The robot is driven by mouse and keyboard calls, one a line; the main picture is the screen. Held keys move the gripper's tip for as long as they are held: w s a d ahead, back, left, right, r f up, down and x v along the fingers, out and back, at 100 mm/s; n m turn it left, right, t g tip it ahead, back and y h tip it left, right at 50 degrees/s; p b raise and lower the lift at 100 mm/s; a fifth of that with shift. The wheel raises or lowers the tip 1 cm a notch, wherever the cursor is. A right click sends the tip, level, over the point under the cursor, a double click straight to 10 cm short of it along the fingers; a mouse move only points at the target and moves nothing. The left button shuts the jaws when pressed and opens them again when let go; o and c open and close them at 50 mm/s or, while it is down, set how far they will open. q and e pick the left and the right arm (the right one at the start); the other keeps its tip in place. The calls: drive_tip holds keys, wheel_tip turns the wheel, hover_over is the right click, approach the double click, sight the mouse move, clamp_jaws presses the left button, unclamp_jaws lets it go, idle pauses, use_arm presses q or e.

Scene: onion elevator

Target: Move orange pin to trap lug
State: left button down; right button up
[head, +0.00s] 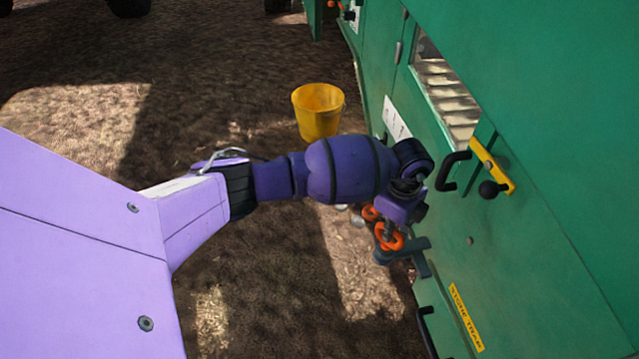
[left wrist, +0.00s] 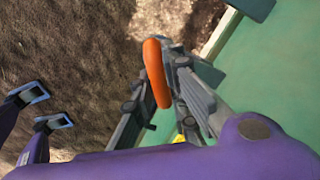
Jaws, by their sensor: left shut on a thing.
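My left gripper (head: 388,232) is shut on the orange pin (head: 388,238), at the right end of my outstretched arm. The pin's orange ring also shows in the left wrist view (left wrist: 156,72), by the grey fingers. A dark grey bracket (head: 420,262), which looks like the trap lug, sticks out from the green machine just below the gripper. The ring overlaps the bracket in the head view; whether the pin's shaft touches or enters it is hidden. My right gripper is not in view.
The green machine wall (head: 540,240) fills the right side. A yellow latch bar (head: 492,166) with black handles sticks out above the gripper. A yellow label (head: 466,316) is lower on the panel. A yellow bucket (head: 319,112) stands on open dirt ground behind my arm.

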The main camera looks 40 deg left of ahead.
use_arm(q)
drive_tip(key=c, duration=1.7)
unclamp_jaws()
drive_tip(key=shift+w+r, duration=0.1)
drive_tip(key=shift+o, duration=0.2)
wheel_tip(320, 180, up, 12)
drive_tip(key=shift+s, duration=0.2)
